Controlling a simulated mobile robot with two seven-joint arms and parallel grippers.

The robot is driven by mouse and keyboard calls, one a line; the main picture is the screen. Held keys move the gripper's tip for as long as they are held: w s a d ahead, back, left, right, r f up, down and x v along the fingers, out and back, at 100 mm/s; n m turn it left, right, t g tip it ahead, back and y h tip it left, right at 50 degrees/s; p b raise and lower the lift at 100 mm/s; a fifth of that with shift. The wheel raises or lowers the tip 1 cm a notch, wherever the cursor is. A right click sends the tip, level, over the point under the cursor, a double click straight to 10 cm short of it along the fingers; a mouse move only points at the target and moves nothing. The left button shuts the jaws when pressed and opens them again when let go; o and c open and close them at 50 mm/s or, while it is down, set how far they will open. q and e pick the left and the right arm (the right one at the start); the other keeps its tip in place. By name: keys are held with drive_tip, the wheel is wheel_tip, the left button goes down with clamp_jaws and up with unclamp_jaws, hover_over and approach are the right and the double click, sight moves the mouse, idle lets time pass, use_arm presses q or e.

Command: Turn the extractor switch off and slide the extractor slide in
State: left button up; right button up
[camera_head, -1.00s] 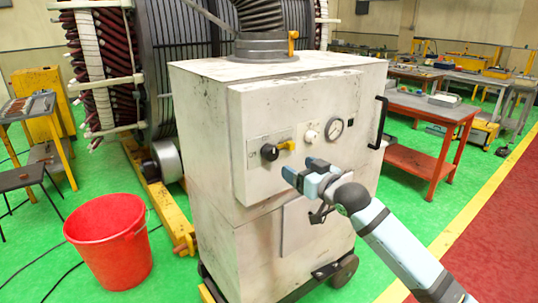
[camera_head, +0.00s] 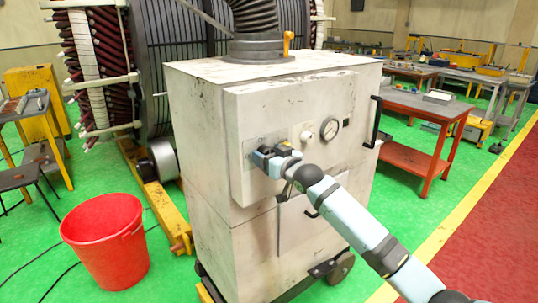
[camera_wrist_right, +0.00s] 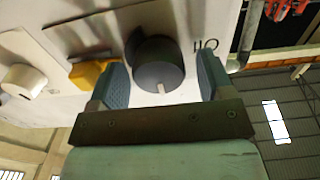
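The extractor is a worn white cabinet (camera_head: 210,130) in the middle of the head view. Its switch, a round dark knob (camera_wrist_right: 158,66) with a pale pointer mark, shows in the right wrist view. My right gripper (camera_head: 270,158) is at the cabinet's front panel, its open fingers on either side of the knob; I cannot tell whether they touch it. In the head view the gripper mostly covers the knob. A yellow handle (camera_head: 288,42), probably the extractor slide, stands at the duct collar (camera_head: 258,48) on top. My left gripper is not in view.
A yellow lever (camera_wrist_right: 88,73) and a white knob (camera_wrist_right: 24,82) sit beside the switch. The panel also has a gauge (camera_head: 330,128) and a black handle (camera_head: 374,121). A red bucket (camera_head: 106,243) stands left, an orange table (camera_head: 425,148) right.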

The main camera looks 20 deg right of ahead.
drive_tip(key=c, duration=0.8)
drive_tip(key=shift+c, duration=0.2)
drive_tip(key=shift+n, duration=0.3)
drive_tip(key=n+p, duration=0.1)
drive_tip(key=n, duration=0.2)
drive_tip(key=shift+r+n+p, duration=0.1)
drive_tip(key=shift+n+p, duration=0.3)
drive_tip(key=n+p, duration=0.1)
drive_tip(key=n, duration=0.3)
drive_tip(key=shift+a, duration=0.1)
drive_tip(key=n+p, duration=0.1)
drive_tip(key=n, duration=0.2)
drive_tip(key=n+p, duration=0.1)
drive_tip(key=n, duration=0.1)
drive_tip(key=shift+n, duration=0.4)
drive_tip(key=shift+a+f+n+p, duration=0.15)
drive_tip(key=shift+n+p, duration=0.15)
drive_tip(key=shift+n, duration=0.6)
drive_tip(key=shift+d+f+n+p, duration=0.15)
drive_tip(key=shift+n+p, duration=0.1)
drive_tip(key=shift+n, duration=0.65)
